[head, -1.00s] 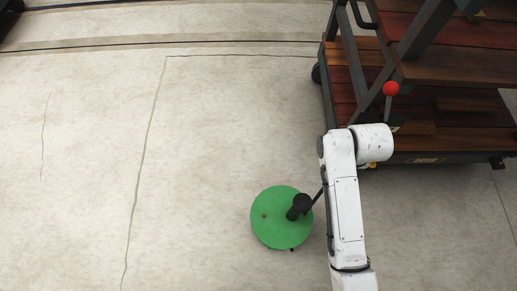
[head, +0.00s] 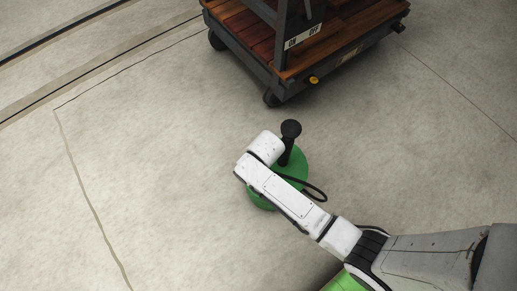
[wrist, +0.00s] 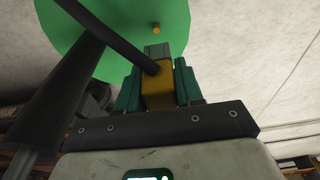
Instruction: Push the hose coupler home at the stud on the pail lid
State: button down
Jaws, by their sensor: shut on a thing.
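The green pail lid (head: 262,198) is on the floor in the head view, partly covered by my arm. It fills the top left of the wrist view (wrist: 105,30). A small brass stud (wrist: 156,28) stands on the lid near its edge. My gripper (wrist: 160,85) is shut on the hose coupler (wrist: 158,90), an ochre block with a grey end. A black hose (wrist: 115,38) joins it; the hose also loops beside my arm in the head view (head: 318,192). In the wrist picture the coupler's grey end is just below the stud, with a gap between them. My arm hides the gripper in the head view.
A black post with a round top (head: 290,128) stands up from the lid; it is the dark shape at left in the wrist view (wrist: 62,95). A wheeled cart with wooden shelves (head: 265,75) stands behind. The floor around is clear.

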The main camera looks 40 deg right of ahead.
jog(key=shift+d+r+p, duration=0.1)
jog(key=shift+r+p, duration=0.1)
jog(key=shift+p, duration=0.2)
jog(key=shift+f+b, duration=2.15)
jog(key=shift+f, duration=1.2)
jog(key=shift+f, duration=0.25)
jog(key=shift+f, duration=0.3)
jog(key=shift+f, duration=0.9)
jog(key=c, duration=0.6)
grip_release()
jog(key=shift+c, duration=0.2)
